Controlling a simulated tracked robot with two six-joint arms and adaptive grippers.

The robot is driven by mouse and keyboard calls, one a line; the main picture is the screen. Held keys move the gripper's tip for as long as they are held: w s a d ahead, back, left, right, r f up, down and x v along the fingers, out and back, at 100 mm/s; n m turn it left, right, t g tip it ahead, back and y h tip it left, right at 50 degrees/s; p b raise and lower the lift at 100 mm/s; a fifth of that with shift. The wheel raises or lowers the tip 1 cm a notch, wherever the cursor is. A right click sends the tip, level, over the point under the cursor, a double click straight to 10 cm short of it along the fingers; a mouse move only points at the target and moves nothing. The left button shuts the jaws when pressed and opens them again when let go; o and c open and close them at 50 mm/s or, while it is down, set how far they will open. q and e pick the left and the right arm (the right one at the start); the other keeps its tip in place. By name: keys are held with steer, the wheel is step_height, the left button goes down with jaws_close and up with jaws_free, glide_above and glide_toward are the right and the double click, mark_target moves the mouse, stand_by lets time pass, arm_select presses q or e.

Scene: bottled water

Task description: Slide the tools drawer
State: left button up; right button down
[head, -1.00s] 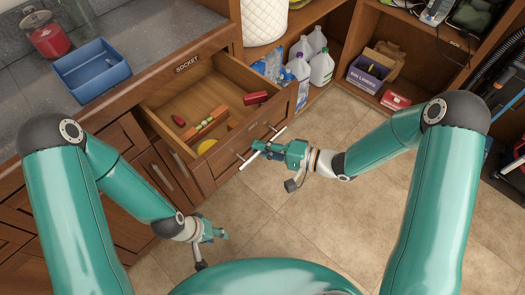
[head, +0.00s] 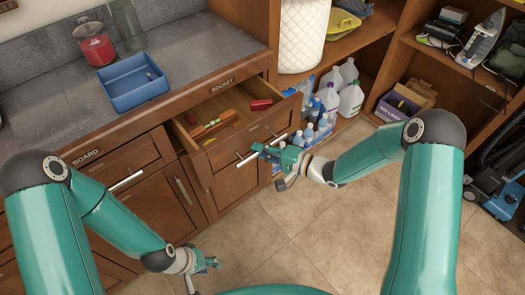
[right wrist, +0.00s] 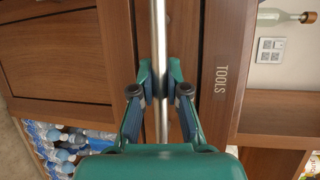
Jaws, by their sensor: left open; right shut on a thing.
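The wooden drawer (head: 256,134) stands partly open below the counter, and its front carries the word TOOLS (right wrist: 221,80) in the right wrist view. Inside it are a red case (head: 261,104), a multicoloured piece (head: 212,125), and small red and yellow items. My right gripper (head: 262,150) is shut on the drawer's bar handle (head: 246,160). In the right wrist view the handle (right wrist: 159,35) runs between the fingers of the gripper (right wrist: 161,95). My left gripper (head: 213,263) is open and empty, low in front of the cabinets.
A blue tray (head: 132,88) and red jar (head: 94,45) stand on the counter (head: 190,40). Water bottles (head: 311,132) and jugs (head: 350,98) sit right of the drawer. A closed drawer (head: 118,165) is to its left.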

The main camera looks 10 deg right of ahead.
steer(key=c, duration=1.2)
jaws_free()
steer(key=shift+d+f, duration=0.1)
steer(key=shift+f, duration=0.1)
steer(key=shift+o, duration=0.2)
steer(key=shift+r, duration=0.1)
steer(key=v, duration=1.2)
